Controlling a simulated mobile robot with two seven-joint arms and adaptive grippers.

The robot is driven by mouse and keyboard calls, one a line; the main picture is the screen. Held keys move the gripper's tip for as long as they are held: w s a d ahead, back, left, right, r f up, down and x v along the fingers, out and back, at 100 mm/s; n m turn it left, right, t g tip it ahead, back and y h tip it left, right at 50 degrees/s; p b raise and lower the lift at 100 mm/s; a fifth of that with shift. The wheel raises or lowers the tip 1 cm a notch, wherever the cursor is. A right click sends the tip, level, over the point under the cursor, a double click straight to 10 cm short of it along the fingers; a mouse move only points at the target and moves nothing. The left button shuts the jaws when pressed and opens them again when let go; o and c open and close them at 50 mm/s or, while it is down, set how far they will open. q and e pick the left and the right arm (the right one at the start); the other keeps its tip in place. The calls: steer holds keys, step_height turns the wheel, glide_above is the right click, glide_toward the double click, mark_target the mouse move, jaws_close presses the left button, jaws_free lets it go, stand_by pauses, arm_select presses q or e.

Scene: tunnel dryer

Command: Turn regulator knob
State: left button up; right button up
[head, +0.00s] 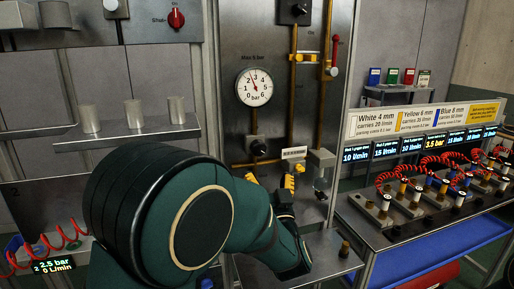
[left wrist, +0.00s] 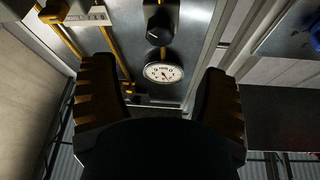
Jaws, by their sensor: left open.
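My left gripper (head: 270,182) has yellow-tipped fingers and is below the knob, in front of the panel. In the left wrist view its fingers (left wrist: 160,98) are spread wide with nothing between them, and they look apart from the knob. My right gripper is not in view.
Yellow pipes (head: 293,100) run up the panel, with a red-handled valve (head: 334,58) to the right. A small white label (head: 293,153) sits right of the knob. A shelf with metal cups (head: 134,115) is at left. A bench with red coiled hoses (head: 433,175) stands at right.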

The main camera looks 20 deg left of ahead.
mark_target(260, 150)
arm_select(q)
steer(key=p+x, duration=0.1)
steer(key=x, duration=1)
steer(key=shift+f, duration=0.1)
steer(key=c, duration=1.2)
